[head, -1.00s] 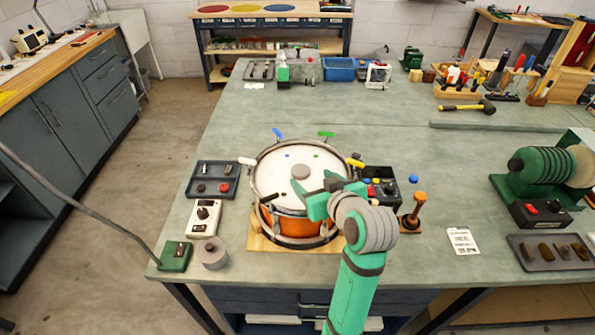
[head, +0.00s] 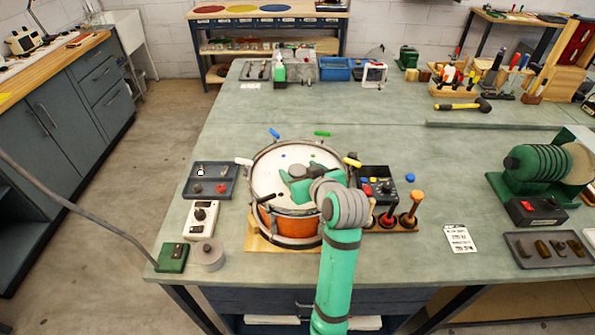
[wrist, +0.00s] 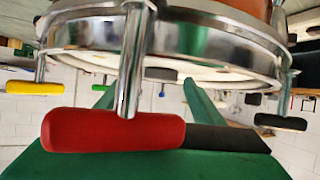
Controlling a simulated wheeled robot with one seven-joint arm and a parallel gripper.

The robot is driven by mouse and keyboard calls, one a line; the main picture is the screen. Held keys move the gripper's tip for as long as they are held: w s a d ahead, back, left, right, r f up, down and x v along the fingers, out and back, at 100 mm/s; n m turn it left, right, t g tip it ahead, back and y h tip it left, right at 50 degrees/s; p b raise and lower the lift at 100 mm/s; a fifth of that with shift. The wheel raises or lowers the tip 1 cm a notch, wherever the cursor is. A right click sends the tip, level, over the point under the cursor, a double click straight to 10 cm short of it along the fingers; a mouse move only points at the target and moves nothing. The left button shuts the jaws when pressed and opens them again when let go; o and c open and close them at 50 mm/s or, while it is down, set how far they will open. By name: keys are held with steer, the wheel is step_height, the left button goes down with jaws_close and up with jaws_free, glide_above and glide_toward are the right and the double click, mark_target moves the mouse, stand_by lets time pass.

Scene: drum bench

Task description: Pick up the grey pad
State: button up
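The grey pad (head: 298,170) is a small round disc on the white head of the orange drum (head: 294,228). In the head view my gripper (head: 289,180) is low over the drum head, right by the pad, and partly covers it. In the wrist view the pad (wrist: 161,74) shows as a dark grey shape between the two green fingertips (wrist: 150,92). The fingers are apart, with no contact on the pad visible. A red handle (wrist: 112,132) on a metal rod stands close in front of the wrist camera and hides part of the fingers.
Coloured handles ring the drum rim, among them yellow (head: 352,162), blue (head: 275,133) and green (head: 322,134). A dark tray (head: 212,190) and a white switch box (head: 201,219) stand left. A control box (head: 385,187) and a tool rack (head: 400,227) stand right.

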steer(key=c, duration=1.1)
steer(key=shift+r, duration=0.1)
steer(key=shift+c, duration=0.2)
